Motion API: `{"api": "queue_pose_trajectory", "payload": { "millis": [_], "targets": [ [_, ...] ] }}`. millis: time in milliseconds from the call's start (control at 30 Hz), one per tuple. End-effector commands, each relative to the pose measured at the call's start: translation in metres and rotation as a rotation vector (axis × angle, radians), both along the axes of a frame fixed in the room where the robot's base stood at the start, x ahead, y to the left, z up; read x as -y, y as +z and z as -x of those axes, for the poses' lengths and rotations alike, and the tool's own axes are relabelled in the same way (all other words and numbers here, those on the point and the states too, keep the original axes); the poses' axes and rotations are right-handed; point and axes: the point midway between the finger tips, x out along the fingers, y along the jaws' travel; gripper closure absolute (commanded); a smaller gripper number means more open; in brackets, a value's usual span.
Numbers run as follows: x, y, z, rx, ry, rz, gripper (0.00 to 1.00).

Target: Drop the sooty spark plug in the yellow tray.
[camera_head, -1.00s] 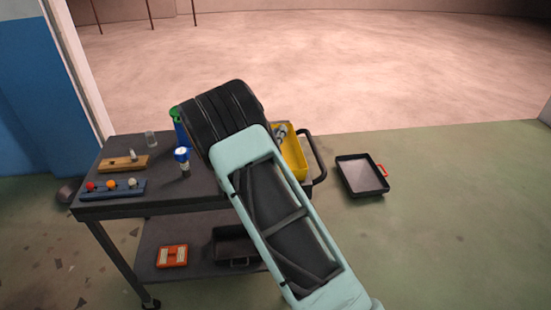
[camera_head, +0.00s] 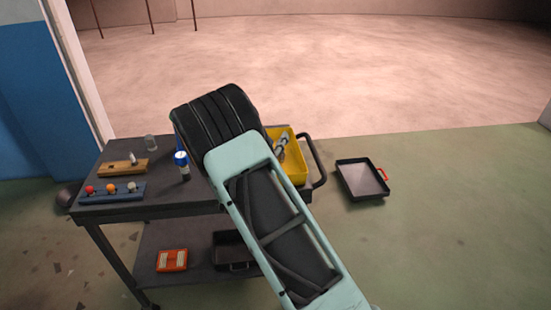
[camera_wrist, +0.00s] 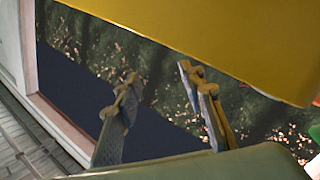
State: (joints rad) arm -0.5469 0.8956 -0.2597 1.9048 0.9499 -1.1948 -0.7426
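The yellow tray (camera_head: 297,175) stands at the right end of the cart, partly behind my arm. A small silver-grey thing (camera_head: 281,145) shows in or over it; I cannot tell whether this is a plug or part of my gripper. In the wrist view, my gripper (camera_wrist: 158,75) has its two fingers apart with nothing visible between them. A broad yellow surface, probably the tray (camera_wrist: 235,35), lies just beyond the fingertips. A small pale upright piece stands on a wooden block (camera_head: 122,168); I cannot tell whether it is a spark plug. No sooty plug is clearly identifiable.
The dark cart top (camera_head: 140,205) also holds a blue rack (camera_head: 112,192) with coloured balls, a blue-and-white can (camera_head: 182,166) and a clear glass (camera_head: 150,142). An orange box (camera_head: 172,260) is on the lower shelf. A black tray (camera_head: 362,179) lies on the floor.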

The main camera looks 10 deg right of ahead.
Motion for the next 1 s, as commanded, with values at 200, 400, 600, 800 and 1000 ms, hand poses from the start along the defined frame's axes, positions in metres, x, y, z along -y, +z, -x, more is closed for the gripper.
{"api": "queue_pose_trajectory", "payload": {
  "millis": [200, 400, 600, 800, 1000],
  "targets": [
    [-0.025, 0.000, 0.043, -0.001, 0.004, 0.001, 0.63],
    [-0.041, 0.000, 0.073, 0.000, 0.002, 0.000, 0.63],
    [-0.047, 0.000, 0.087, 0.001, 0.001, 0.000, 0.63],
    [-0.048, 0.000, 0.088, 0.001, 0.001, 0.000, 0.63],
    [-0.048, 0.002, 0.086, 0.004, 0.002, -0.009, 0.63]
  ]
}}
